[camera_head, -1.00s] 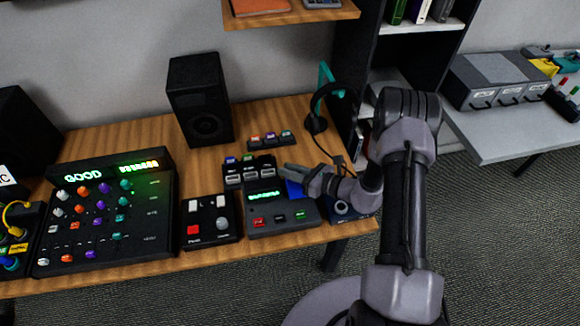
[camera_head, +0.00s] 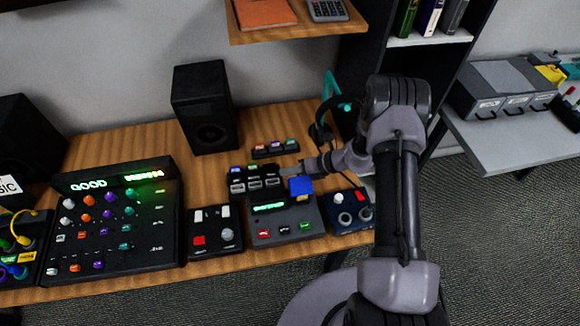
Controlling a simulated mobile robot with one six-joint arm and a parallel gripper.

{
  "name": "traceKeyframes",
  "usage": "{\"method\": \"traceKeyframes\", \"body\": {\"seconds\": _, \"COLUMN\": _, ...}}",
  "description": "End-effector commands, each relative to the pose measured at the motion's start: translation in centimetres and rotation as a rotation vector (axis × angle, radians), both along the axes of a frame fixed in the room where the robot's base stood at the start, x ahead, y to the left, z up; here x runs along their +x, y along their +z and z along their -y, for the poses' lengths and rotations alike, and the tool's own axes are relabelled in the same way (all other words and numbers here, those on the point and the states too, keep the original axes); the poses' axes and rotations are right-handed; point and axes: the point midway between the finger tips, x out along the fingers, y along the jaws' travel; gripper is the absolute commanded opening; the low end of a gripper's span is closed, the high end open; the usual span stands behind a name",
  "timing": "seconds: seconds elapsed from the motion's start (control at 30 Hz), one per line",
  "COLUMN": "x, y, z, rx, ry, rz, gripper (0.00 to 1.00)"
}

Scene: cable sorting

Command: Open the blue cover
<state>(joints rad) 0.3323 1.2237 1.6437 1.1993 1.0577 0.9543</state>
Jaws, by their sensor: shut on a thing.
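The blue cover (camera_head: 301,187) shows as a small bright blue square at the back right of the grey box with a green lit display (camera_head: 286,217). My gripper (camera_head: 291,171) comes in from the right, just behind the cover, with its fingers pointing left. It is shut on the cover, at or near its upper edge. The exact contact is small and partly hidden. The cover appears raised, but its angle is hard to tell.
A row of dark modules (camera_head: 254,182) lies just left of my fingers. A navy box with knobs (camera_head: 349,212) stands to the right, a black box with a red button (camera_head: 214,238) to the left. A speaker (camera_head: 205,110) and a headphone stand (camera_head: 330,88) are behind.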

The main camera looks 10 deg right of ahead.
Motion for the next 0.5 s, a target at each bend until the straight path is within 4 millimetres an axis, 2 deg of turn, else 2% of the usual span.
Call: {"method": "traceKeyframes", "body": {"seconds": 0.5, "x": -0.89, "y": -0.77, "z": 0.03, "rx": -0.002, "ry": 0.001, "rz": -0.004, "gripper": 0.0}}
